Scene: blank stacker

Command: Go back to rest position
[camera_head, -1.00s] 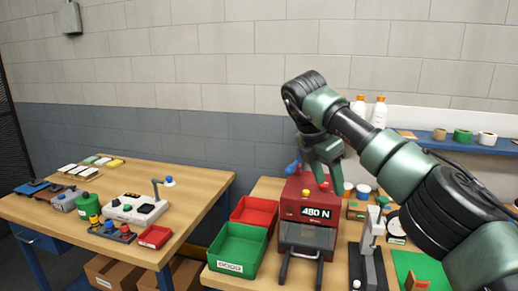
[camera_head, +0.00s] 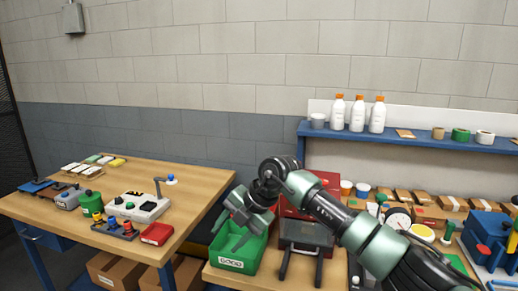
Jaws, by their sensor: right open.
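My right arm comes in from the lower right. Its gripper (camera_head: 238,220) hangs over the green bin (camera_head: 227,264) at the front left of the right bench. The gripper's fingers are apart, and I see nothing between them. The red machine (camera_head: 290,207) stands just right of the gripper, and my arm hides much of its front. My left gripper does not show.
The left table (camera_head: 190,185) holds a grey control box (camera_head: 139,207), a red tray (camera_head: 157,233) and several small parts. A blue shelf (camera_head: 400,138) carries white bottles (camera_head: 357,114) and tape rolls. Cardboard boxes (camera_head: 110,268) stand under the left table.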

